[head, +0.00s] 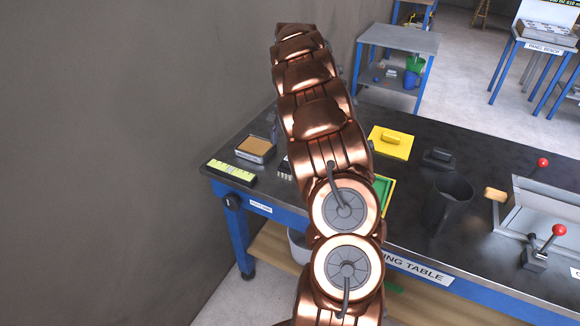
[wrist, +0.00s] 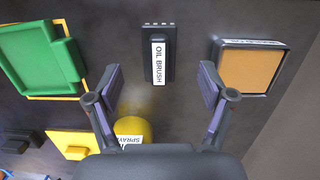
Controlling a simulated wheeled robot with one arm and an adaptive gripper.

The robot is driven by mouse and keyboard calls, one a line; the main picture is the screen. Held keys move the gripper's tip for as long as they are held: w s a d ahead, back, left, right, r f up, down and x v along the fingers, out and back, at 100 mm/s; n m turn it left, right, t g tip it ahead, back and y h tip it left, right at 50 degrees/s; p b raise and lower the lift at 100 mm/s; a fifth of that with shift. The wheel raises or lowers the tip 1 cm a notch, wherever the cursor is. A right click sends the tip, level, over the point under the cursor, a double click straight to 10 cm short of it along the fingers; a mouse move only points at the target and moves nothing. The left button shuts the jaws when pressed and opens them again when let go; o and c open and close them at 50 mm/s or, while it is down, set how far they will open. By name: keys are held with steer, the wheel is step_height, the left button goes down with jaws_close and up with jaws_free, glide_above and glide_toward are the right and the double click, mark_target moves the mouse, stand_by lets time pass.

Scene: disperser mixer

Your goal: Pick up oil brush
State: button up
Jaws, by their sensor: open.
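The oil brush (wrist: 158,60) is a dark block with a white label reading OIL BRUSH, lying on the dark table top in the wrist view. A row of small light spots shows at its upper end. My gripper (wrist: 160,76) is open, with one finger to the left of the brush and one to the right. Clear gaps show on both sides, and nothing is held. How high the fingers are above the brush I cannot tell. In the head view my arm hides the gripper and most of the brush area.
A tan-topped pad box (wrist: 248,68) lies right of the brush. A green tray (wrist: 38,58) lies left. A yellow round item (wrist: 133,128) labelled SPRAY is below the brush, partly behind my gripper. In the head view, a dark cup (head: 452,197) stands right and a wall rises left.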

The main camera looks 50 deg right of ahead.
mark_target(289, 163)
steer(key=shift+w+d+f, duration=0.15)
steer(key=shift+d+f, duration=0.4)
steer(key=shift+d, duration=0.2)
steer(key=shift+f, duration=0.25)
steer(key=shift+s+a+f+p, duration=0.15)
steer(key=shift+f+p, duration=0.25)
steer(key=shift+f, duration=0.85)
steer(key=shift+a+f+p, duration=0.15)
steer(key=shift+f+p, duration=0.2)
steer(key=shift+f, duration=0.9)
steer(key=shift+s+a+f+p, duration=0.15)
steer(key=shift+f+p, duration=0.25)
steer(key=shift+f, duration=0.85)
steer(key=shift+w, duration=0.1)
steer(key=shift+c, duration=0.3)
steer(key=c, duration=1.2)
steer(key=shift+r, duration=0.1)
steer(key=shift+c, duration=0.2)
